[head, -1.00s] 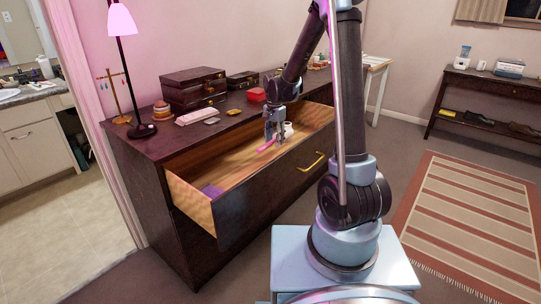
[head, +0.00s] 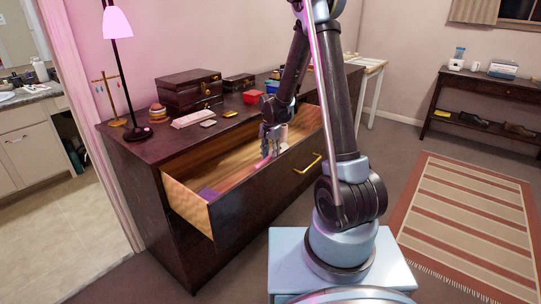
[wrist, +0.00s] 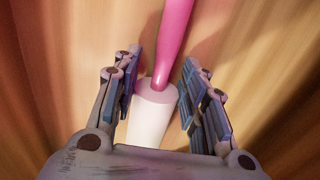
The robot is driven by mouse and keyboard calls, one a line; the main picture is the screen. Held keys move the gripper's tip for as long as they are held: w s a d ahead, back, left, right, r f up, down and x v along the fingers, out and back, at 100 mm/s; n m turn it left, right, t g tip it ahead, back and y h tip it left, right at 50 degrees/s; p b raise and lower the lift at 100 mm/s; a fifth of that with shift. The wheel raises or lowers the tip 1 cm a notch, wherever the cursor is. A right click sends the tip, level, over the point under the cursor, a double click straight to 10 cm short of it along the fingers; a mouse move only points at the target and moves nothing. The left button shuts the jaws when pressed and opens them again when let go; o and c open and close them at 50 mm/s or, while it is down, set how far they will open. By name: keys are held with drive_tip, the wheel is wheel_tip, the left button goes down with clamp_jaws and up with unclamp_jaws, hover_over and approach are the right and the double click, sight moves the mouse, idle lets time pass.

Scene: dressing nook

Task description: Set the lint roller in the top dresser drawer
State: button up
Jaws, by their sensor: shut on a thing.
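The lint roller (wrist: 174,45) has a pink handle and a white roll. In the wrist view my gripper (wrist: 157,85) has its fingers on both sides of the roll, close to the handle end, with the wooden drawer floor behind. In the head view my gripper (head: 270,142) is down inside the open top dresser drawer (head: 188,205), and the pink handle (head: 263,162) points toward the drawer front. Whether the roller touches the drawer floor I cannot tell.
The dresser top (head: 165,142) carries a lamp (head: 122,75), dark boxes (head: 188,88), a white case (head: 192,119) and a red box (head: 252,96). The drawer's left half is mostly clear.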

drive_tip(key=shift+f, duration=0.15)
drive_tip(key=o, duration=1.3)
wheel_tip(320, 180, up, 12)
drive_tip(key=shift+w+r, duration=0.15)
drive_tip(key=shift+r, duration=0.05)
drive_tip(key=s+d+r+n+t, duration=0.3)
drive_tip(key=s+d+r, duration=0.4)
drive_tip(key=d+r, duration=0.25)
drive_tip(key=s+d+r+n+t, duration=0.2)
drive_tip(key=s+d+n+t, duration=0.25)
drive_tip(key=s+d, duration=0.65)
drive_tip(key=s+f+g, duration=0.2)
drive_tip(key=s+f, duration=0.3)
drive_tip(key=s, duration=0.3)
drive_tip(key=s+a+f+g, duration=0.1)
drive_tip(key=s+f+g, duration=0.2)
drive_tip(key=s+f, duration=0.3)
drive_tip(key=shift+s, duration=1.25)
